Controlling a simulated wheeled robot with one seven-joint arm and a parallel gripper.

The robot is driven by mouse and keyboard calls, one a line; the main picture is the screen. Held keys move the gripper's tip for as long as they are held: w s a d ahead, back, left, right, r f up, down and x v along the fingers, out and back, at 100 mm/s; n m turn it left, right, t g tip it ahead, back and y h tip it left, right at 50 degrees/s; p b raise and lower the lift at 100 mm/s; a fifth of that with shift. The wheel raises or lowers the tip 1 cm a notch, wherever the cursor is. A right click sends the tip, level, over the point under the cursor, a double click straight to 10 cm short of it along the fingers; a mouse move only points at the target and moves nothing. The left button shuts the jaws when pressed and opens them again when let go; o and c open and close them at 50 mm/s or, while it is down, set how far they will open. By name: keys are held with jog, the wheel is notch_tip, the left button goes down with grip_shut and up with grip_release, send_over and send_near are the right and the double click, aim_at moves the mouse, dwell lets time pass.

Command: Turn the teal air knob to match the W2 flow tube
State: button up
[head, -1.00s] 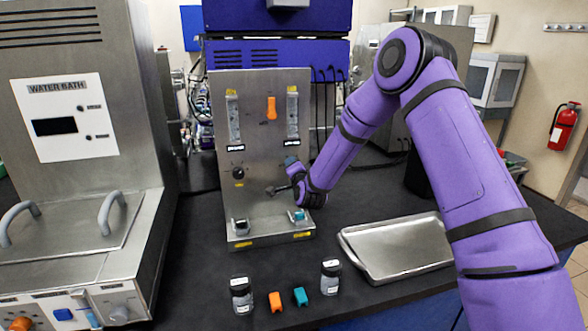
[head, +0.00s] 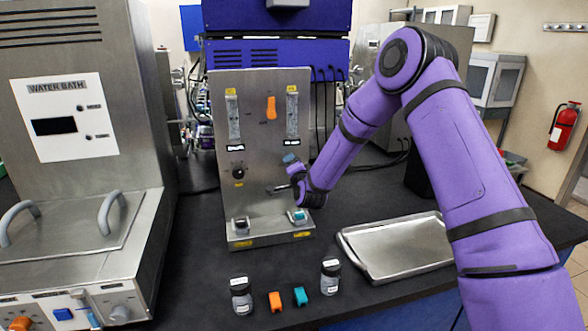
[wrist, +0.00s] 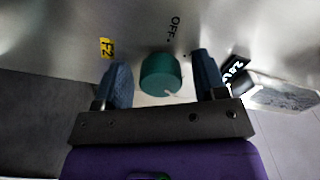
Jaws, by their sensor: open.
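The teal air knob (wrist: 160,74) is round and stands out from the steel panel in the wrist view. My gripper (wrist: 164,80) is open, with one finger on each side of the knob and a visible gap to both. A white pointer line shows at the knob's lower edge, and "OFF" is printed near it. In the head view my gripper (head: 285,174) is at the panel's right side and hides the knob. Two clear flow tubes, a left one (head: 233,116) and a right one (head: 292,114), stand on the panel. Their yellow tags are too small to read.
A black knob (head: 238,175) sits on the panel's left. An orange lever (head: 271,107) is between the tubes. Bottles, orange and teal blocks and a metal tray (head: 390,268) lie on the bench in front. The water bath (head: 75,130) stands at left.

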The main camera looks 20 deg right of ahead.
jog(key=s, duration=1)
jog(key=shift+s, duration=0.4)
jog(key=s+d+r+n+g+y, duration=0.15)
jog(key=s+r+n+g, duration=0.55)
jog(key=s+r, duration=0.8)
jog(key=s+d+r+n+g, duration=0.2)
jog(key=s, duration=0.7)
jog(key=s+d+r+n+g+h, duration=0.1)
jog(key=s+d+r+n+g, duration=0.1)
jog(key=s, duration=0.7)
jog(key=s+d+r+n+g, duration=0.1)
jog(key=s+d+r, duration=0.1)
jog(key=s, duration=0.7)
jog(key=shift+s+d+r+n+g, duration=0.15)
jog(key=shift+s+r+n+g, duration=0.1)
jog(key=shift+r+n+g, duration=0.15)
jog(key=shift+w+h, duration=0.15)
jog(key=shift+h, duration=0.1)
